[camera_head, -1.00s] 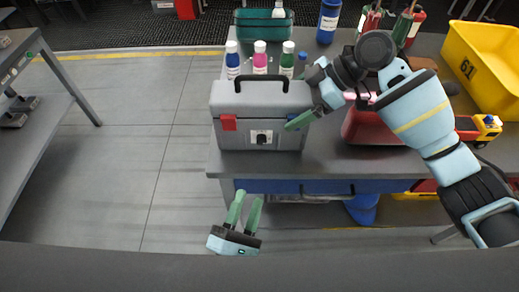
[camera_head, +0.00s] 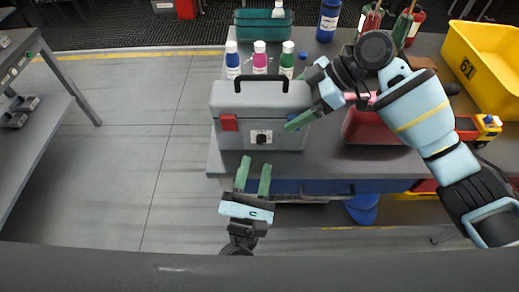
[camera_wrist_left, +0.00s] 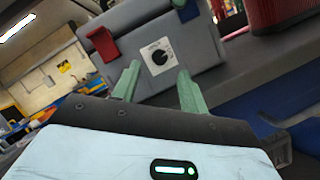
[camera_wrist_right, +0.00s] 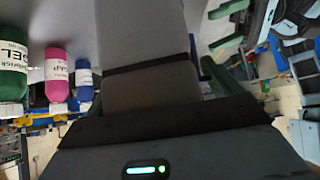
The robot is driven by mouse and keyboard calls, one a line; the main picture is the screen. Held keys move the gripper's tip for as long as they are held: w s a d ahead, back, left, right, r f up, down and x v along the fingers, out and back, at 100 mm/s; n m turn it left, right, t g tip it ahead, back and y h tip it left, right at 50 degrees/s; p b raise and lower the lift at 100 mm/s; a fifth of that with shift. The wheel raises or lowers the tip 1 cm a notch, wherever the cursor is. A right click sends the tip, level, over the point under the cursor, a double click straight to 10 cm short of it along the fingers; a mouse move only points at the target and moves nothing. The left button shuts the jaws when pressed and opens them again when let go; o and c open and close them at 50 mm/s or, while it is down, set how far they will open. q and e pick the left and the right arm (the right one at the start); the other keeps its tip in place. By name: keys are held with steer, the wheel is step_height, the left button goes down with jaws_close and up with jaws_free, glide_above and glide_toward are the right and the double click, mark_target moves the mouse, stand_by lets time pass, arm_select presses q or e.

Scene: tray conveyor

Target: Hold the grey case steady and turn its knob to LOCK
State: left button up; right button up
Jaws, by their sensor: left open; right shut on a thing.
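The grey case (camera_head: 262,100) stands upright on the workbench near its front edge, its black handle raised. Its front has a black knob (camera_head: 261,139) on a white plate, between a red latch (camera_head: 229,122) and a partly hidden blue latch. My right gripper (camera_head: 303,120) is shut on the right side of the case; one finger shows across the front. My left gripper (camera_head: 254,165) is open and empty in front of and below the knob. In the left wrist view the knob (camera_wrist_left: 160,57) shows just beyond the two fingertips, apart from them. The dial marks are too small to read.
Several capped bottles (camera_head: 260,58) stand behind the case, with a green bin (camera_head: 250,22) farther back. A red container (camera_head: 370,128) is to the right, under my right arm. A yellow bin (camera_head: 485,60) is at far right. Floor to the left is clear.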

mark_target(261, 144)
arm_select(q)
steer(key=shift+x, duration=2.45)
jaws_close()
steer(key=shift+m+h, duration=0.6)
steer(key=shift+m, duration=0.4)
jaws_free()
steer(key=v, duration=1.2)
steer(key=shift+r, duration=0.25)
